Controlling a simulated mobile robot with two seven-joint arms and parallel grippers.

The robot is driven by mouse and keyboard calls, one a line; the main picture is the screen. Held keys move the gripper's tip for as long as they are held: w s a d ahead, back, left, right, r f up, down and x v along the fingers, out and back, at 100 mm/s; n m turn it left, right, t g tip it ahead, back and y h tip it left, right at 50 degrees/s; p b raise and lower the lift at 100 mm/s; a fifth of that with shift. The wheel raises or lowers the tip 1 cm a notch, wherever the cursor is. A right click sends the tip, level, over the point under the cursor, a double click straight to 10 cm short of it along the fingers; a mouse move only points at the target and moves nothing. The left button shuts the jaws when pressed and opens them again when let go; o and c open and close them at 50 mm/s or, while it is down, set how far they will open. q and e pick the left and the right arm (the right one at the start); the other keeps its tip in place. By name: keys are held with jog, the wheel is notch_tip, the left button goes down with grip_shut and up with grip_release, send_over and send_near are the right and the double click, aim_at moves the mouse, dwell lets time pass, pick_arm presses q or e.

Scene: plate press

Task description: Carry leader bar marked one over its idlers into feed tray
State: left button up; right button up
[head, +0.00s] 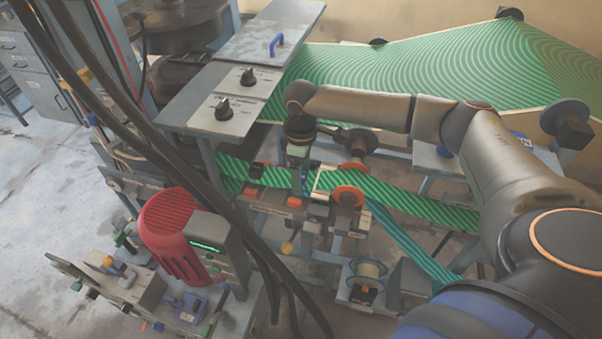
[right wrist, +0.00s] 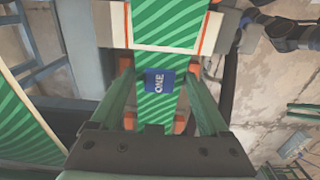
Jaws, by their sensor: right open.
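The blue tag marked ONE (right wrist: 159,81) lies on a green striped web in the right wrist view, between the fingers of my right gripper (right wrist: 160,95). The fingers stand open on either side of it; I cannot tell if they touch anything. In the head view my right gripper (head: 299,158) hangs over the green striped web (head: 400,196), which runs across the orange-flanged idler (head: 348,195). A pale bed with orange edges (right wrist: 207,35) lies under the web beyond the tag; I cannot tell if it is the feed tray. My left gripper is out of view.
A teal web (head: 405,240) slopes down to the right. A red motor cover (head: 172,235) and a grey control panel (head: 225,112) stand to the left. Dark cables cross the left foreground.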

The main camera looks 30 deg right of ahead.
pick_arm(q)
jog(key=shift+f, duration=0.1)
pick_arm(e)
notch_tip(320, 180, up, 13)
jog(key=shift+f, duration=0.2)
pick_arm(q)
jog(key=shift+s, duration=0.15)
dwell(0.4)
